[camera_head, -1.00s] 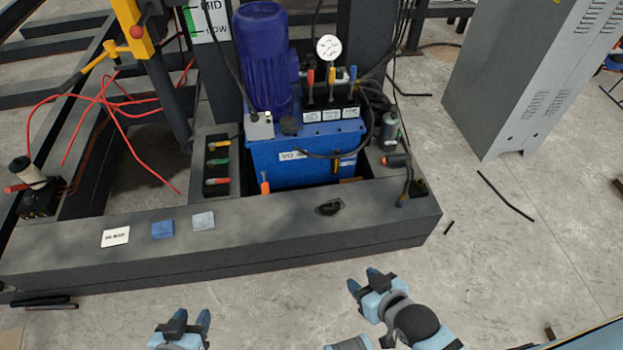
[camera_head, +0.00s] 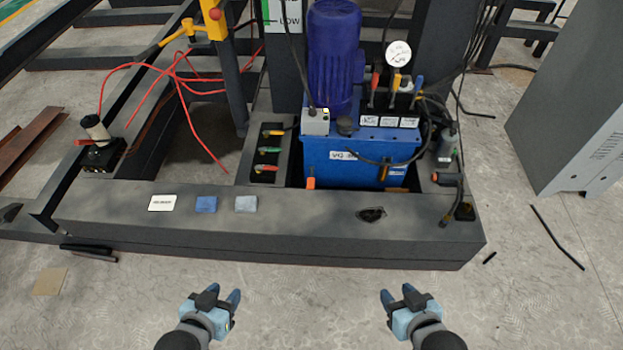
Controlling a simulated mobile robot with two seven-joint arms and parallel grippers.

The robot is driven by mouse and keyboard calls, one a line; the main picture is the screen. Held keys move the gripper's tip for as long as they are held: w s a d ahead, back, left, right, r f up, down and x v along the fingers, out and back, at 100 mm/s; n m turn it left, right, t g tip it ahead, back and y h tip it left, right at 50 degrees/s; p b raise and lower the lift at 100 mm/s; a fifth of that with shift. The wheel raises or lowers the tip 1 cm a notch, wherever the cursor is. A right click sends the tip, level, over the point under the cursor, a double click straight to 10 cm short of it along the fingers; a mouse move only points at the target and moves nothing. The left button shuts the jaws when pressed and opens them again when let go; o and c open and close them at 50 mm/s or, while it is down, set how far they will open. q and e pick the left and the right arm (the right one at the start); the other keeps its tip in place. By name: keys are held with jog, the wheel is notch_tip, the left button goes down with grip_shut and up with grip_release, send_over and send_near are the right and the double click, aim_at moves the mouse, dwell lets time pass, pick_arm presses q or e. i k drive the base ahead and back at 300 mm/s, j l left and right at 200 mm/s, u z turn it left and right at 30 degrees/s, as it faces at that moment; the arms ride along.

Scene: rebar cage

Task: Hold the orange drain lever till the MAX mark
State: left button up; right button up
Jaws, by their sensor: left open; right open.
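A small orange lever (camera_head: 311,183) stands at the lower front left corner of the blue tank (camera_head: 325,172); I take it for the drain lever. Another orange-handled lever (camera_head: 397,80) stands between a red and a blue one on top of the tank. A white level gauge (camera_head: 284,14) with a green strip shows LOW behind the tank; no MAX mark is in view. My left gripper (camera_head: 223,294) and my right gripper (camera_head: 400,293) are open and empty, low in the picture, in front of the dark frame and apart from all levers.
A dark steel beam (camera_head: 310,237) lies across the front, with a white card (camera_head: 162,203), a blue cloth (camera_head: 206,204) and a grey cloth (camera_head: 246,204) on it. A grey cabinet (camera_head: 568,110) stands right. Red hoses (camera_head: 178,75) lie left.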

aim_at(310, 186)
jog(key=i+l, duration=0.15)
jog(key=l, duration=0.3)
jog(key=i+l+u, duration=0.1)
jog(key=l, duration=0.35)
jog(key=i+l, duration=0.15)
jog(key=l, duration=0.3)
jog(key=i+l, duration=0.1)
jog(key=l, duration=0.35)
jog(key=i, duration=0.5)
jog(key=j+u, duration=0.05)
